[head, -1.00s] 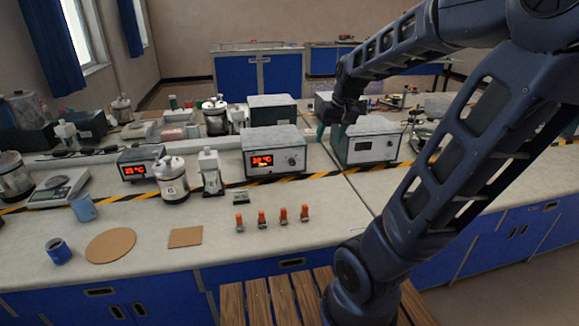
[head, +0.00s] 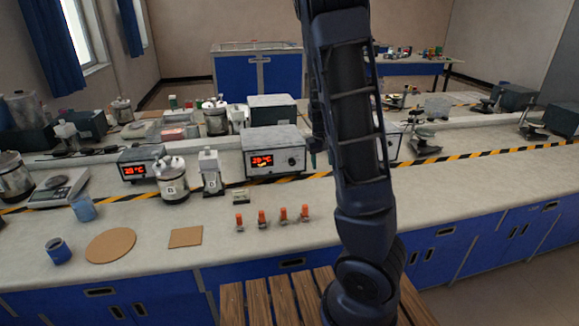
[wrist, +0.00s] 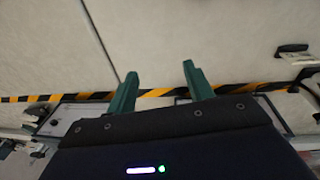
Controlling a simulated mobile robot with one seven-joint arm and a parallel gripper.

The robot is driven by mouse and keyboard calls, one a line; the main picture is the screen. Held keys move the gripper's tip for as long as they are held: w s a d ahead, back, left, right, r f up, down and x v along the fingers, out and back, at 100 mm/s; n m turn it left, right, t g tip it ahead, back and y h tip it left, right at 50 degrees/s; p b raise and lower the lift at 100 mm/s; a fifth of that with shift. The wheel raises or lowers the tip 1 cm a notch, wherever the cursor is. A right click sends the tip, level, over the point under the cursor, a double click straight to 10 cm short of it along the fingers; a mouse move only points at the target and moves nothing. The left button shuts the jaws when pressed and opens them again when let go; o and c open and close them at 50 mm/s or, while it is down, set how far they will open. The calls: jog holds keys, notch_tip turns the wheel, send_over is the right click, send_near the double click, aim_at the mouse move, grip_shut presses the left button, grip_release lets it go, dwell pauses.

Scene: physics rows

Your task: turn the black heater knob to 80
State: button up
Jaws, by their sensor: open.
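A grey box with a red lit temperature display (head: 275,155) stands on the bench in the head view. A small dark knob (head: 292,161) is on its front, right of the display; its setting is too small to read. My gripper is mostly hidden behind my arm in the head view. In the wrist view my gripper (wrist: 160,69) shows two green fingers spread apart with nothing between them. Bench top and striped tape lie beyond the fingers. I cannot make out the knob in the wrist view.
A smaller box with a red display (head: 138,162) stands further left. Several orange-topped vials (head: 262,218) stand in front. Another box (head: 390,143) is partly hidden behind my arm. Striped tape (head: 470,155) crosses the bench.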

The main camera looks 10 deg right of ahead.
jog(key=w+d+n+t+h, duration=0.1)
jog(key=w+d+h, duration=0.1)
jog(key=w+h, duration=0.3)
jog(key=w+a+r+n+t+h, duration=0.2)
jog(key=w+r+t+h, duration=0.1)
jog(key=w+r, duration=0.25)
jog(key=w+a+r+n+t+h, duration=0.1)
jog(key=a+r+n+t+h, duration=0.45)
jog(key=a+r, duration=1.2)
jog(key=m+t+y, duration=0.2)
jog(key=y, duration=0.1)
send_near(291, 163)
jog(key=shift+g, duration=0.25)
jog(key=shift+x, duration=4.25)
